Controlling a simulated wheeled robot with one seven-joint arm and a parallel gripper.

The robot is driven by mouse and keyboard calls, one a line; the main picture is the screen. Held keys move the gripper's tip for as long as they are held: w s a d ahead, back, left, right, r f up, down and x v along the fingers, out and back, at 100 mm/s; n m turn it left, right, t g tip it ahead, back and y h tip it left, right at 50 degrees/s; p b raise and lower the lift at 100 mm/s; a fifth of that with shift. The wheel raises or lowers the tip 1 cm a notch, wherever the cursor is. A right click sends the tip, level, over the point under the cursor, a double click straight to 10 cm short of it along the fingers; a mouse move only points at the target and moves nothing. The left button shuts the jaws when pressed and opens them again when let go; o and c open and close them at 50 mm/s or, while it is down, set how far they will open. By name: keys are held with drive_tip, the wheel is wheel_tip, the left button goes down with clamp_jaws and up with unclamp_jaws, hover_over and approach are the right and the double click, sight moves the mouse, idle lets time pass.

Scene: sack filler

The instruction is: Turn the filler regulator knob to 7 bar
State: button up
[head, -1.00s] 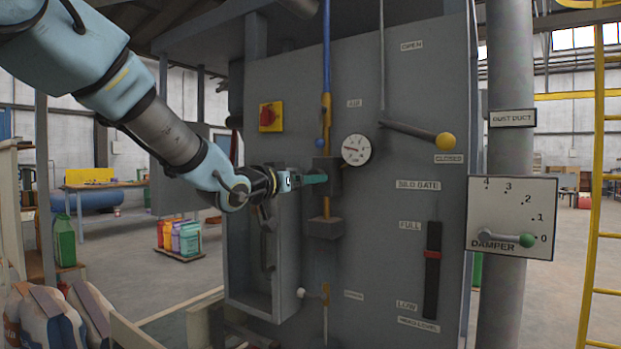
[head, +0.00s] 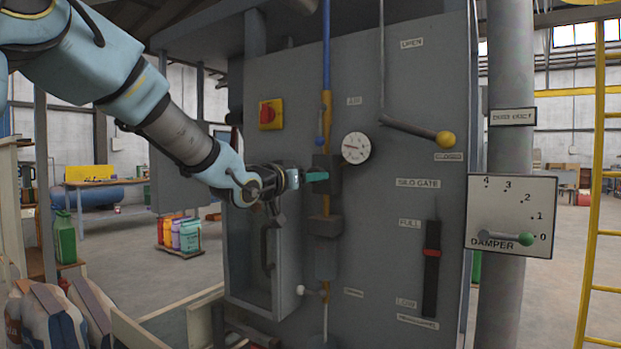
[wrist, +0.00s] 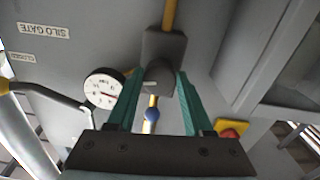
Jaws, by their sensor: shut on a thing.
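The filler regulator is a dark grey block (head: 334,172) on the vertical pipe of the grey panel. Its dark knob (wrist: 157,78) faces me in the wrist view and has a small light mark. My gripper (head: 316,176) reaches it from the left. Its two teal fingers (wrist: 160,72) are shut on the knob, one on each side. The round white pressure gauge (head: 356,148) sits just right of the regulator, and it also shows in the wrist view (wrist: 103,88). Its needle points roughly left in the head view. The numbers are too small to read.
A blue-tipped valve lever (wrist: 151,114) hangs close to the fingers. The silo gate lever with a yellow ball (head: 445,139) is to the right. A red and yellow switch (head: 268,114) is upper left, above an open side box (head: 268,250). The damper plate (head: 511,200) is far right.

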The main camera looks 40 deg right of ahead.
clamp_jaws()
drive_tip(key=shift+f+m+b, duration=0.1)
drive_tip(key=shift+m+b, duration=0.2)
drive_tip(key=shift+b, duration=0.1)
drive_tip(key=shift+r+m+t+b, duration=0.1)
drive_tip(key=shift+m+t+b, duration=0.15)
drive_tip(key=shift+m+b, duration=6.1)
drive_tip(key=shift+r+m+t+b, duration=0.2)
drive_tip(key=shift+m+b, duration=3.3)
drive_tip(key=shift+m, duration=5.55)
